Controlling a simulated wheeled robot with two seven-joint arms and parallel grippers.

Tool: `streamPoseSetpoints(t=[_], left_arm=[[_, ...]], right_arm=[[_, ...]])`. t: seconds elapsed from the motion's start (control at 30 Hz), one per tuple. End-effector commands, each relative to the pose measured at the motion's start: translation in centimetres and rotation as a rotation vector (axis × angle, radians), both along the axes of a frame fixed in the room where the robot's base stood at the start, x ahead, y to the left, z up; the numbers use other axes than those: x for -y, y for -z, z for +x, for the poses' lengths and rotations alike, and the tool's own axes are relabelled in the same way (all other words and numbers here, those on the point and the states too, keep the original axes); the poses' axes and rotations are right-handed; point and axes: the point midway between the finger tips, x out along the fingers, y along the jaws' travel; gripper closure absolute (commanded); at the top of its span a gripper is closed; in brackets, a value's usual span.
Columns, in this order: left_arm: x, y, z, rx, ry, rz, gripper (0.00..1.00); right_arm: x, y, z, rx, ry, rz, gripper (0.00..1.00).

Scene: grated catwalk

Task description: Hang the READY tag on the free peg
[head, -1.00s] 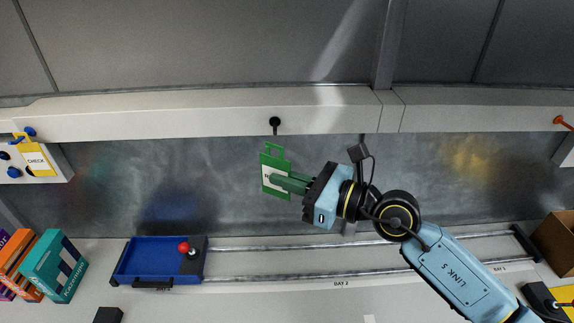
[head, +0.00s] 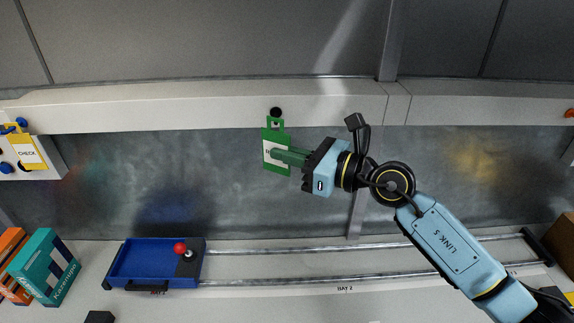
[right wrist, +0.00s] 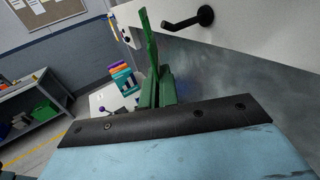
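My right gripper (head: 282,155) is shut on the green READY tag (head: 271,165), whose white label is partly hidden by the fingers. The tag hangs upright in the grip, its loop just below and overlapping the black peg (head: 276,112) in the head view. In the right wrist view the tag (right wrist: 148,42) shows edge-on above the fingers, and the black peg (right wrist: 190,21) points toward it from the right. A small gap seems to show between peg tip and tag. The black peg carries nothing. My left gripper is not in view.
A yellow CHECK tag (head: 28,153) hangs by a blue peg at the left. An orange peg (head: 569,113) shows at the right edge. The wall around the black peg is clear.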

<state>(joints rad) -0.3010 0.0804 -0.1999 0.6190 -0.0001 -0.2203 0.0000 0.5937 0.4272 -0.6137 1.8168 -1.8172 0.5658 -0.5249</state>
Motion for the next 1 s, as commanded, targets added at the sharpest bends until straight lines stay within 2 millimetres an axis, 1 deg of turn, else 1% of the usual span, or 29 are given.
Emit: streamPoseSetpoints(t=[0.03,0.6,0.8,1.0], left_arm=[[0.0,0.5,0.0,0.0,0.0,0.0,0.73],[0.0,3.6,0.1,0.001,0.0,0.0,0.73],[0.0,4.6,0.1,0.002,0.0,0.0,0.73],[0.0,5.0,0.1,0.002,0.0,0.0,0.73]], right_arm=[[0.0,0.1,0.3,0.002,0.0,0.001,1.0],[0.0,0.3,3.8,0.003,0.002,0.003,1.0],[0.0,0.8,4.5,0.002,0.0,0.002,1.0],[0.0,1.1,4.9,0.003,0.0,0.001,1.0]])
